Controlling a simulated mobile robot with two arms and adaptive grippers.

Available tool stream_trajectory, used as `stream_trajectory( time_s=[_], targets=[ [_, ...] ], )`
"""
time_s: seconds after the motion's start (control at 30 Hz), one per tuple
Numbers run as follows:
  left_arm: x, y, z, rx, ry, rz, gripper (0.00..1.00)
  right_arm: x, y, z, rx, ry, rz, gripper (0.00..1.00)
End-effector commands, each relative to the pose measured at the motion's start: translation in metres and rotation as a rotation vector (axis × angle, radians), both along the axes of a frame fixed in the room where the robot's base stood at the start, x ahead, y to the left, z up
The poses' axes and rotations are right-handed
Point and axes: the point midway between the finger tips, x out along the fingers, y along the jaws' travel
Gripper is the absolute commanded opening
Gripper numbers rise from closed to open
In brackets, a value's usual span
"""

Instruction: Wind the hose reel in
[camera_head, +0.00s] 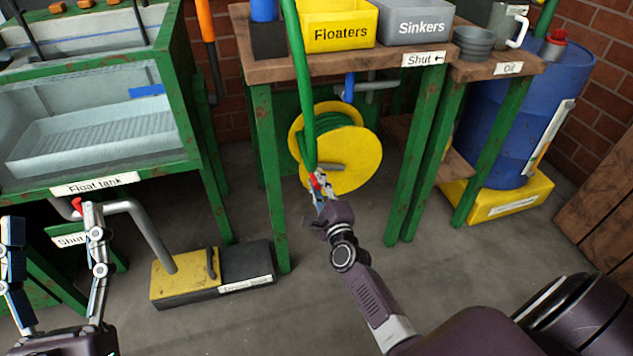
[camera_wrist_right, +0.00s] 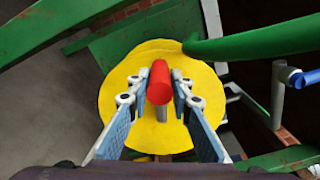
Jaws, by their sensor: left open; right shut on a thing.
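The yellow hose reel (camera_head: 352,168) with green hose (camera_head: 327,121) wound on it stands under the wooden bench. A length of green hose runs up from it past the bench's front edge. In the right wrist view the reel's yellow disc (camera_wrist_right: 147,70) faces me, with a red crank handle (camera_wrist_right: 160,82) in front. My right gripper (camera_head: 318,185) is at the reel's lower left, and in the right wrist view (camera_wrist_right: 159,88) its fingers are shut on the red handle. My left gripper (camera_head: 52,232) is open and empty at the lower left, well away from the reel.
A yellow Floaters bin (camera_head: 341,26) and a grey Sinkers bin (camera_head: 417,24) stand on the bench (camera_head: 315,65). Green bench legs (camera_head: 414,165) flank the reel. The float tank (camera_head: 95,180) is at left, above a yellow and black floor unit (camera_head: 187,271). A blue drum (camera_head: 515,115) stands right.

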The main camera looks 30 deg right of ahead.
Motion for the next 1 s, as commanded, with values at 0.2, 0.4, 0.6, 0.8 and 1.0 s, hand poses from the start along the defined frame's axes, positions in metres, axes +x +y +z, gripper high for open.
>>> stream_trajectory(
  time_s=[0.2,0.4,0.6,0.8,1.0],
  targets=[
    [0.001,0.000,-0.001,0.003,0.007,0.001,0.60,0.000,-0.005,0.005,-0.008,-0.009,-0.009,0.00],
    [0.001,0.000,-0.001,0.003,0.007,0.001,0.60,0.000,-0.006,0.005,-0.008,-0.009,-0.010,0.23],
    [0.001,0.000,-0.001,0.003,0.007,0.001,0.60,0.000,-0.004,0.003,-0.006,-0.005,-0.007,0.37],
    [0.000,0.000,0.000,0.001,0.003,0.000,0.60,0.000,-0.003,0.002,-0.004,-0.003,-0.005,0.37],
    [0.000,0.000,0.000,0.001,0.003,0.000,0.60,-0.017,0.002,0.000,-0.002,0.000,-0.004,0.37]
  ],
)
